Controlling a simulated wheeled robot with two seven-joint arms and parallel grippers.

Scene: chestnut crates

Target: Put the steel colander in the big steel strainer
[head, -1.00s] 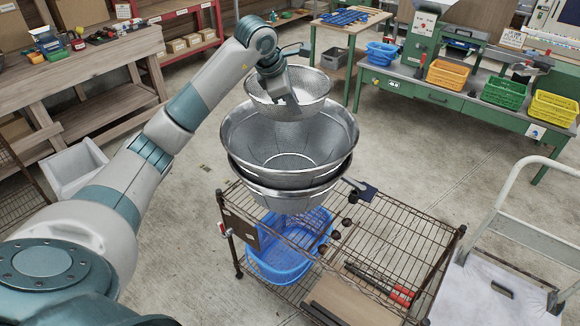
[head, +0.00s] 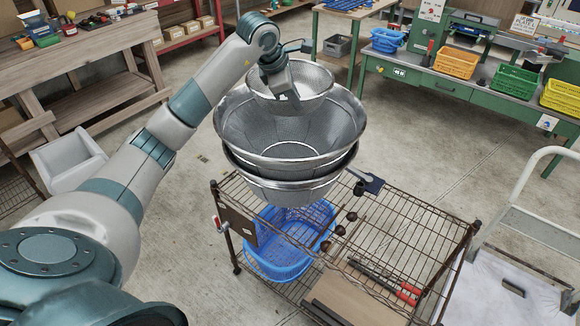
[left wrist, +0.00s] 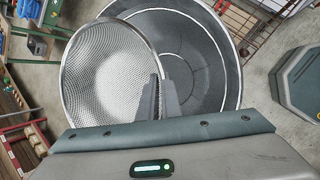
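The steel colander (head: 315,82), a small perforated bowl, hangs roughly level over the back part of the big steel strainer (head: 240,125). My left gripper (head: 284,92) is shut on its rim. In the left wrist view, the fingers (left wrist: 165,98) pinch the rim of the colander (left wrist: 103,75), which covers the left part of the wider strainer (left wrist: 205,50). The colander's underside is hidden, so I cannot tell whether it touches the strainer. The strainer sits on another steel bowl (head: 290,190) above the wire cart. My right gripper is not in view.
The brown wire cart (head: 400,215) carries a blue basket (head: 275,262) on its lower level and red-handled tools (head: 385,280). A white hand truck (head: 515,225) stands at right. A green bench (head: 425,88) with coloured baskets and a wooden workbench (head: 85,50) stand behind.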

